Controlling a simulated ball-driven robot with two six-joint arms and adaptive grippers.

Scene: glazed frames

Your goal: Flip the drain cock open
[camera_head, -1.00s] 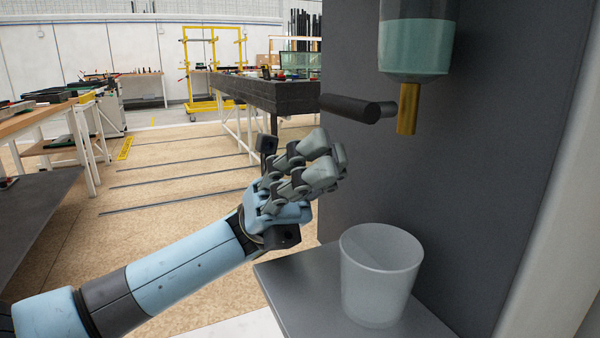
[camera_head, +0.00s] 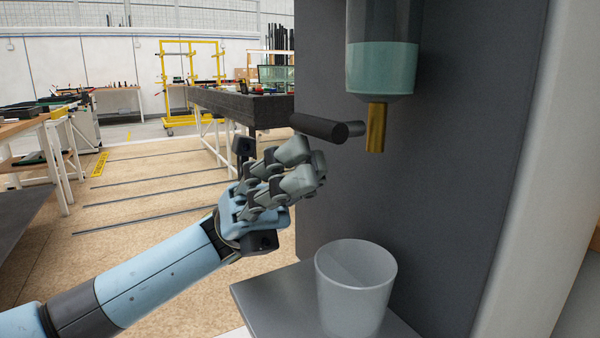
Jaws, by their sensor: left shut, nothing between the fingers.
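The drain cock's black lever (camera_head: 318,127) lies roughly level and joins a short grey stem beside the brass spout (camera_head: 376,128). The spout hangs under a clear bowl (camera_head: 382,60) with teal liquid in its lower part. A translucent cup (camera_head: 355,288) stands upright below the spout; I cannot see liquid in it. My left gripper (camera_head: 308,176) is shut and empty, just below the lever and a little apart from it in the picture. My right gripper is not in view.
The cup stands on a grey shelf (camera_head: 262,296) fixed to a dark upright panel (camera_head: 440,190). Behind are a dark-topped workbench (camera_head: 240,104), a yellow frame (camera_head: 192,85) and wooden tables.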

